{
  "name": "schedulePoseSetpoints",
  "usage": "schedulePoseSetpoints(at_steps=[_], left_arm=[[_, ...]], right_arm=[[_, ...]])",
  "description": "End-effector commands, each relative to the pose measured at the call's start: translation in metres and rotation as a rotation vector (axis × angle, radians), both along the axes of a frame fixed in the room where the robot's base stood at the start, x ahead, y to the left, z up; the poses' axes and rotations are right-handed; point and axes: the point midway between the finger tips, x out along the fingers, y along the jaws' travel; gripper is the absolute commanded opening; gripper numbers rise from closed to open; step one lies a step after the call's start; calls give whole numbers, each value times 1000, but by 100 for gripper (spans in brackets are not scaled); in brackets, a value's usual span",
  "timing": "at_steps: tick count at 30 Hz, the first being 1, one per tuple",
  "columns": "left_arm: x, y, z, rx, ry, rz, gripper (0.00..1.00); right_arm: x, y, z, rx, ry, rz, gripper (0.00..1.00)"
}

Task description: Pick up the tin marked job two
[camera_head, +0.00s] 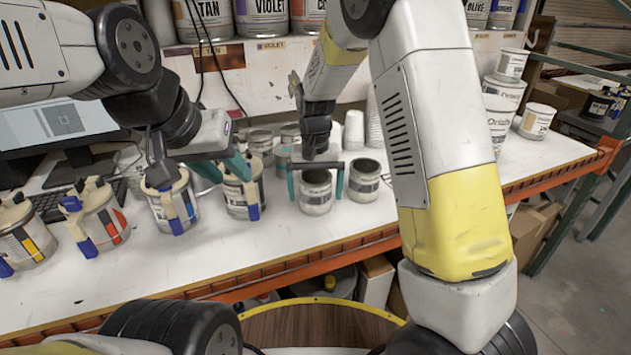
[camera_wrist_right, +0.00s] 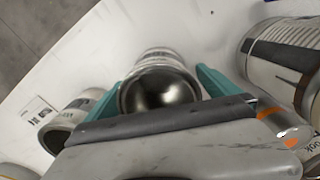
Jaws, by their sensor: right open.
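Several tins stand along the front of the white bench, and I cannot read a job two mark on any. An open, empty-looking grey-white tin (camera_head: 317,197) stands upright between the teal fingers of my right gripper (camera_head: 316,181). In the right wrist view the same tin (camera_wrist_right: 158,68) shows its open mouth between the spread fingers (camera_wrist_right: 165,92); I cannot tell whether they touch it. A similar tin (camera_head: 364,182) stands just right of it. My left gripper (camera_head: 225,172) is open, close to a tin with blue-tipped tape or brush (camera_head: 240,200).
More tins with brushes (camera_head: 103,215) stand at left, near a laptop (camera_head: 60,125). White cups (camera_head: 354,130) and smaller tins (camera_head: 261,146) are behind. Larger tins (camera_head: 502,100) stand at right. A shelf of labelled tins (camera_head: 262,18) is above. The bench's orange front edge (camera_head: 340,252) is near.

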Motion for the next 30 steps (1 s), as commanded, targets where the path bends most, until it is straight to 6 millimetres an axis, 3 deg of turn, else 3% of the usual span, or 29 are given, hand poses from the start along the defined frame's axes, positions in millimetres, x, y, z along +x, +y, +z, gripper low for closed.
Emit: schedulePoseSetpoints(at_steps=[8,15,18,30], left_arm=[[0,0,0,0,0,0,36],[0,0,0,0,0,0,36],[0,0,0,0,0,0,36],[0,0,0,0,0,0,36]], right_arm=[[0,0,-3,0,0,0,98],[0,0,-3,0,0,0,51],[0,0,-3,0,-1,0,37],[0,0,7,1,-2,0,37]])
